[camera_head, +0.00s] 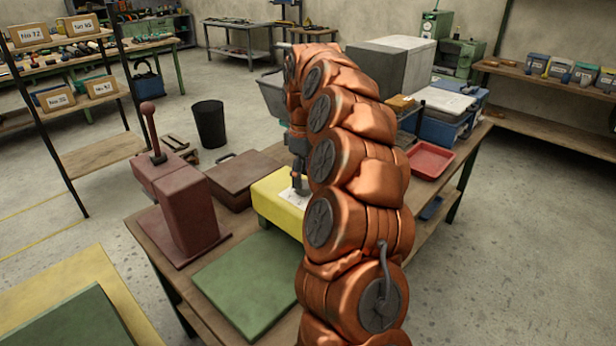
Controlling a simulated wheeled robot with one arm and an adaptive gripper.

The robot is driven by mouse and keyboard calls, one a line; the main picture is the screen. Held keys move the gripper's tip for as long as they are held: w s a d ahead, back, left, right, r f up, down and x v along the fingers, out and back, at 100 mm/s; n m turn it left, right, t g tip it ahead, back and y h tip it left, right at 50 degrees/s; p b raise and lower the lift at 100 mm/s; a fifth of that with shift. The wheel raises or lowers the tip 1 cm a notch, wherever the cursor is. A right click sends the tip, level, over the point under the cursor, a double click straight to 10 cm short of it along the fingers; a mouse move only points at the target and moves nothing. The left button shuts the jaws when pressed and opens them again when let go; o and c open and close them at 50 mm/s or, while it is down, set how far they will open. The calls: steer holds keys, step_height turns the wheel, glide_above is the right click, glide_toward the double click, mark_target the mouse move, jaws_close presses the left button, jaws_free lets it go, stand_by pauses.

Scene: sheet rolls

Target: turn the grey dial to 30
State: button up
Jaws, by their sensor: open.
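A yellow box (272,214) stands on the workbench, partly hidden behind my copper-coloured arm. A white plate (290,200) lies on its top face. My gripper (300,190) points down at this plate, with its dark fingertips at or just above it. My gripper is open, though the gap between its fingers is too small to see. I cannot make out the grey dial; it may be hidden by the gripper. No scale numbers are readable, and I cannot tell whether the fingers touch anything.
On the bench (151,243) are a dark red lever press (180,205), a brown case (240,178), a green mat (247,280) and a red tray (431,160). A large grey box (402,65) stands behind the arm. A black bin (209,123) is on the floor.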

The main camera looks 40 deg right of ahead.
steer(key=shift+f, duration=1.1)
steer(key=shift+c, duration=0.4)
